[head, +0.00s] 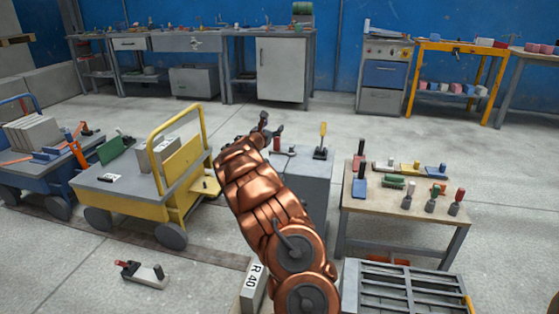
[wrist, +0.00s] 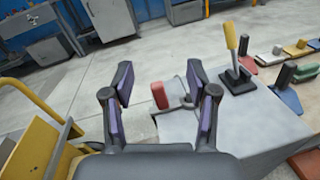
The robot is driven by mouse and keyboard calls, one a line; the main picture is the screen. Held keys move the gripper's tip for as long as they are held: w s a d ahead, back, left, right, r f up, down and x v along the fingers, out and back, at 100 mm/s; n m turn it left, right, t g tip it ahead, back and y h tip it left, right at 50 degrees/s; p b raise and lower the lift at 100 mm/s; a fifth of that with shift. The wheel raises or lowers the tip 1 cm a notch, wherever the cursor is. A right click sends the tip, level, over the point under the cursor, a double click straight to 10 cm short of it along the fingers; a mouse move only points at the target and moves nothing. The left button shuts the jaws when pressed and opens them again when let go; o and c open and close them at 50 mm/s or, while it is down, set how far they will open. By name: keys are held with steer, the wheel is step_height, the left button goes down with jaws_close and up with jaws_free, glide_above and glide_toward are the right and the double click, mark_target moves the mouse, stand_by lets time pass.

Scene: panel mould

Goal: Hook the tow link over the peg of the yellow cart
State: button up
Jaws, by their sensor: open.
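The yellow cart (head: 180,168) stands left of my arm in the head view. A small peg-like piece (head: 206,183) shows on its low yellow ledge. The cart's edge also shows at the left of the wrist view (wrist: 35,150). My gripper (head: 270,124) is open and empty above the far left part of a grey cabinet (head: 308,178). In the wrist view, a red grip (wrist: 159,95) and a thin dark bar show beyond and between my open fingers (wrist: 160,80). They may belong to the tow link, but its shape is partly hidden and I cannot tell.
A lever with a yellow handle (head: 322,138) stands on the cabinet. A wooden table (head: 400,208) with several small tools is at the right. A blue cart (head: 50,170) stands at the far left. Open floor lies behind the cabinet.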

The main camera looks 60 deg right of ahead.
mark_target(275, 142)
steer(key=d+f+n+t+b, duration=0.1)
steer(key=f, duration=0.2)
steer(key=w+d+f+n+t+b, duration=0.1)
steer(key=f, duration=0.3)
steer(key=w+f+n+b, duration=0.1)
steer(key=f, duration=0.2)
steer(key=shift+w+d+f+n+t+y+b, duration=0.25)
steer(key=shift+d+n+t+y+b, duration=0.05)
steer(key=shift+d+t, duration=0.1)
steer(key=shift+w+d+f, duration=0.2)
steer(key=shift+w+f, duration=0.05)
steer(key=shift+f, duration=0.15)
steer(key=shift+x, duration=0.85)
steer(key=shift+b+x, duration=0.6)
steer(key=shift+x, duration=0.25)
steer(key=shift+d, duration=0.4)
steer(key=shift+w+d+f+b, duration=0.15)
steer(key=shift+d+b, duration=0.15)
steer(key=shift+d, duration=0.25)
steer(key=shift+w+d, duration=0.25)
steer(key=shift+d, duration=0.8)
